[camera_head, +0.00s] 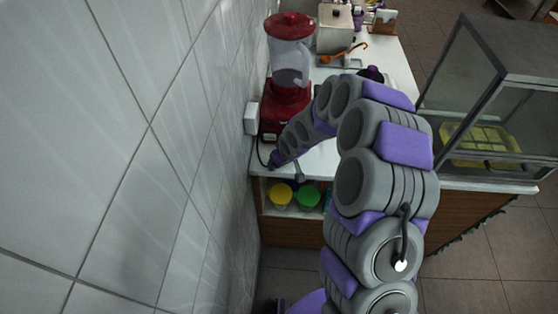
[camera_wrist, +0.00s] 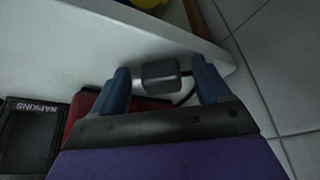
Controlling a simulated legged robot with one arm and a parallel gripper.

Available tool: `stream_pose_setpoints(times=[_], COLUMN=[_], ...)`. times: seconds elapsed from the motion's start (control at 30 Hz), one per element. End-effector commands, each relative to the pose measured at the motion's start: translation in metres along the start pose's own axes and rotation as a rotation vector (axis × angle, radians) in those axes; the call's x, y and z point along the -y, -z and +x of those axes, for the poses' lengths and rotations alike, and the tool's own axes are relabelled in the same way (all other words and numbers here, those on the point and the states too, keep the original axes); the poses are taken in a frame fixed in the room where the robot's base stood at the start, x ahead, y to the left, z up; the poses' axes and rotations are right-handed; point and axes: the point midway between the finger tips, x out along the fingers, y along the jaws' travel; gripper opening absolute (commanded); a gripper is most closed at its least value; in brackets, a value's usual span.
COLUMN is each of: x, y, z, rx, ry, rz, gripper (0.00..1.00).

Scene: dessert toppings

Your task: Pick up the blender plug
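The blender (camera_head: 290,55) has a red lid, a clear jug and a red base (camera_head: 283,112); it stands at the counter's wall side. Its plug (camera_wrist: 160,74) is a dark grey block with metal prongs facing left and a black cable leaving its right side. It lies near the counter edge in the wrist view. My gripper (camera_wrist: 160,68) is open, with one blue finger on each side of the plug and a visible gap on the right. In the head view my gripper (camera_head: 275,161) is low at the counter's front left corner, and the plug cannot be made out there.
A white box (camera_head: 251,118) is on the tiled wall beside the blender. Yellow (camera_head: 280,195) and green (camera_head: 308,196) containers sit on the shelf below the counter. A glass case (camera_head: 490,95) stands right. A black napkin box (camera_wrist: 30,135) shows in the wrist view.

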Motion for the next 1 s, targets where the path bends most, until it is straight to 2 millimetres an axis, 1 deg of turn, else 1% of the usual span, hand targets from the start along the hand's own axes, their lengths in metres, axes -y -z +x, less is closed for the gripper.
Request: stream_pose_setpoints(times=[0.03, 0.07, 0.63, 0.87, 1.0], x=[0.0005, 0.0004, -0.0013, 0.0000, 0.0004], y=[-0.0007, -0.0007, -0.0015, -0.0012, 0.0012], z=[0.0006, 0.0006, 0.0005, 0.0003, -0.0043], rx=[0.002, 0.002, 0.002, 0.003, 0.002], ry=[0.001, 0.001, 0.002, 0.001, 0.000], rz=[-0.001, -0.001, 0.000, 0.000, -0.001], gripper=[0.70, 0.67, 0.12, 0.12, 0.12])
